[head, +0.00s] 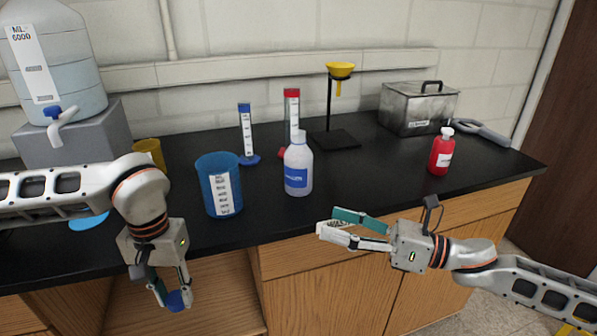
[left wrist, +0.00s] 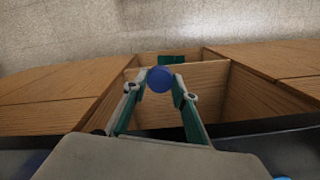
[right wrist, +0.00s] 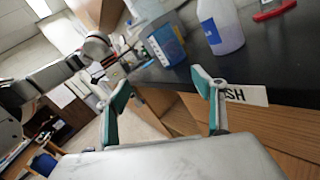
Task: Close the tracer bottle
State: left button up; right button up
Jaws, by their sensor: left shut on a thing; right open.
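A white bottle with a blue label (head: 298,173) stands upright on the black counter; its narrow neck shows no blue cap. It also shows in the right wrist view (right wrist: 220,27). My left gripper (head: 172,298) is shut on a round blue cap (head: 179,301), held low in front of the counter, left of the bottle. The cap sits between the fingertips in the left wrist view (left wrist: 160,79). My right gripper (head: 328,222) is open and empty, in front of the counter edge, below and right of the bottle. A red bottle with a white top (head: 440,155) stands further right.
A blue beaker (head: 222,190) stands left of the white bottle. Behind are two graduated cylinders (head: 246,135) and a yellow funnel on a stand (head: 340,72). A metal box (head: 417,108) is at back right. Counter (head: 375,175) right of the bottle is clear.

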pick_arm(q)
jog(key=shift+d, duration=0.1)
pick_arm(e)
jog(key=d+r+n, duration=0.2)
jog(key=n, duration=0.1)
jog(key=d+r+n+g, duration=0.1)
jog(key=shift+w+d, duration=0.2)
jog(key=shift+w, duration=0.15)
jog(key=shift+f, duration=0.1)
pick_arm(q)
jog(key=shift+r, duration=0.1)
